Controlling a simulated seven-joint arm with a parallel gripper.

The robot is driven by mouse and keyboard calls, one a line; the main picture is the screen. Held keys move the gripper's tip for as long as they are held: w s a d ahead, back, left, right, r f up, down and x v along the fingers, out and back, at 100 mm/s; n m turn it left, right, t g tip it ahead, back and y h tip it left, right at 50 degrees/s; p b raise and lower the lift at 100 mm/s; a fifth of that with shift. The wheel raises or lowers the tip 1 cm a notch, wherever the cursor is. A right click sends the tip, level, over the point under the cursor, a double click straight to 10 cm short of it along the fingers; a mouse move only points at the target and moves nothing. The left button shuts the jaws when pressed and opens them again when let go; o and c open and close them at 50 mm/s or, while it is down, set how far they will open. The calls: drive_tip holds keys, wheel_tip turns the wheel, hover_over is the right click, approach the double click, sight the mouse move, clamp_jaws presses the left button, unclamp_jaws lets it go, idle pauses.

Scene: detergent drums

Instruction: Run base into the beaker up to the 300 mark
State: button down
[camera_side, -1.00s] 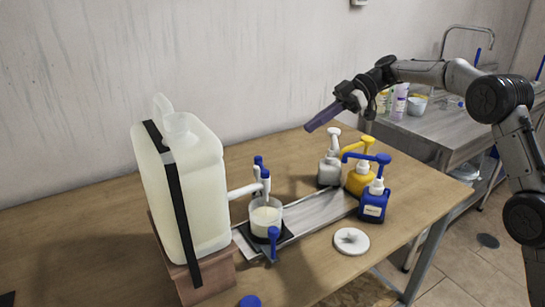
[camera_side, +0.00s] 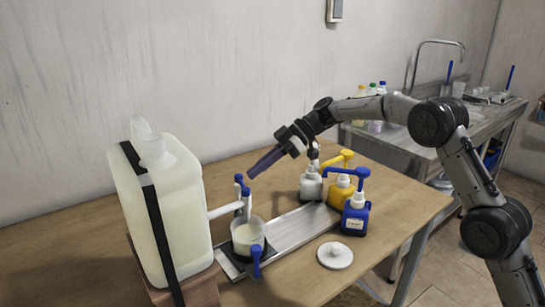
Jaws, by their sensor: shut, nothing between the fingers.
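A large white drum (camera_side: 165,215) stands on a wooden block at the left, with a black strap around it. Its white spout (camera_side: 226,209) reaches right to a tap with a blue handle (camera_side: 241,184). The beaker (camera_side: 247,236) stands under the tap on a dark pad and holds some pale liquid; its marks are too small to read. My gripper (camera_side: 252,176) is shut and empty, its purple fingers pointing down-left, close to the blue tap handle on its upper right. Whether it touches the handle cannot be told.
White, yellow and blue pump bottles (camera_side: 354,216) stand right of the beaker by a metal tray (camera_side: 290,232). A white lid (camera_side: 335,255) lies in front of them. A blue lever (camera_side: 256,262) sticks up before the beaker. A sink bench stands behind right.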

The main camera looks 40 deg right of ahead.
drive_tip(key=shift+x, duration=0.75)
drive_tip(key=shift+a+f, duration=0.1)
